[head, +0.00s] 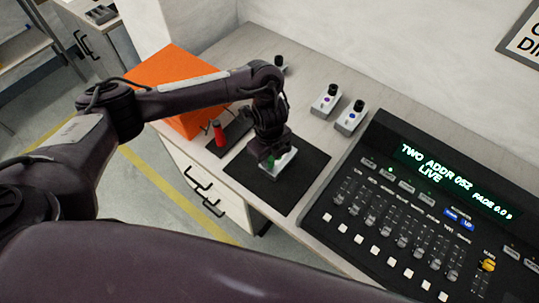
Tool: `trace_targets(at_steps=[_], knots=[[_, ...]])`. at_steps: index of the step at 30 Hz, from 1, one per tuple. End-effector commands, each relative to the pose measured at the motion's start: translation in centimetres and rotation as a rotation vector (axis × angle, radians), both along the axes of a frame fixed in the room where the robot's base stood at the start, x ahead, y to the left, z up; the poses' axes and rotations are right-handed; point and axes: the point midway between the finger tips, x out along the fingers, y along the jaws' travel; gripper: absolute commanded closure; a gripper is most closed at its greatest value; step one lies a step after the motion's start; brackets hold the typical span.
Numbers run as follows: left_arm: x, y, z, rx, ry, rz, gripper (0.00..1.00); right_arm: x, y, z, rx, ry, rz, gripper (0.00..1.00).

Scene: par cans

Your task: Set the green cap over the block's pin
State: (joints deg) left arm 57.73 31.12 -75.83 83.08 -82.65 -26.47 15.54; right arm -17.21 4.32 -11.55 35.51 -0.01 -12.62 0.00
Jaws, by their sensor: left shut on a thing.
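My left gripper (269,158) reaches down over a pale block (283,168) on a black mat (296,193). It is shut on the green cap (270,162), of which only a small part shows between the fingers. The block's pin is hidden behind the gripper, so I cannot tell whether the cap is around the pin or above it. My right gripper is not in view.
A red cap-like thing (219,134) stands on a dark base left of the mat. An orange box (172,68) is behind it. Two small white blocks with black knobs (326,99) (350,119) stand at the back. A lighting console (420,200) fills the right.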

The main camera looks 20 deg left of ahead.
Motion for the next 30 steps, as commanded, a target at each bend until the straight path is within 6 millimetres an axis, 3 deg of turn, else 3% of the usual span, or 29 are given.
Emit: trace_targets(at_steps=[30], knots=[[0.0,0.0,-1.2,0.0,0.0,0.0,0.97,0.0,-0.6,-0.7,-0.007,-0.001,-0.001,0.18]])
